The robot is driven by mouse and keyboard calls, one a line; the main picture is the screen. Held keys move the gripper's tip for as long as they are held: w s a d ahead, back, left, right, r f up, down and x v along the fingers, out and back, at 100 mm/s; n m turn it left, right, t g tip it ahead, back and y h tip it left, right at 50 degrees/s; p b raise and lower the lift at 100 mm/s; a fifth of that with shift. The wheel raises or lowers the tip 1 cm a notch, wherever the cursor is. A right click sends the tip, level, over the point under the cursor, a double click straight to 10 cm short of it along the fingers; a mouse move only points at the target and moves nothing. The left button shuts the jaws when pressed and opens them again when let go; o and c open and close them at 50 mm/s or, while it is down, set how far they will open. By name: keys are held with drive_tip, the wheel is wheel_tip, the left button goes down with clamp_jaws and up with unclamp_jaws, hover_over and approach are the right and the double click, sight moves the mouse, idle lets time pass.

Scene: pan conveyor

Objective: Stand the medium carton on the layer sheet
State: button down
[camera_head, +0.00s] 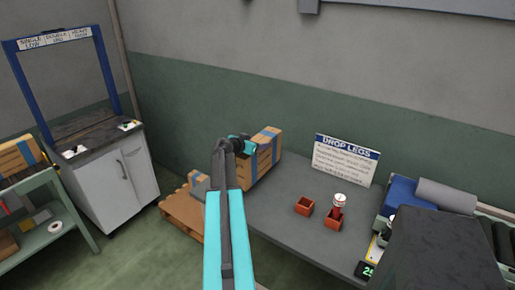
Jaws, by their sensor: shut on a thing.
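A brown carton with blue tape (267,152) shows beyond the end of my arm, at the back left end of the grey table. My gripper (246,146) is at its near left side and is shut on it. The fingertips are mostly hidden by the wrist and the carton. I cannot tell whether the carton touches the table. A wooden pallet (180,212) lies on the floor to the left. A grey surface (200,188), perhaps the layer sheet, shows above it, largely hidden by my arm. A smaller carton (197,177) is there too.
The grey table (290,238) holds red boxes (305,206), a white roll (340,200) and a "DROP LEGS" sign (345,160). A conveyor (500,235) is at the right. A white cabinet (115,175) and a shelf with cartons (45,195) stand left.

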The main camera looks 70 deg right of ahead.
drive_tip(key=shift+f+p, duration=0.5)
drive_tip(key=shift+f, duration=1)
drive_tip(key=shift+c, duration=2.4)
unclamp_jaws()
drive_tip(key=b+v, duration=0.3)
drive_tip(key=v, duration=0.8)
drive_tip(key=shift+w+a+r, duration=0.1)
drive_tip(key=shift+a+r, duration=0.3)
drive_tip(key=shift+a, duration=0.05)
drive_tip(key=shift+o, duration=0.4)
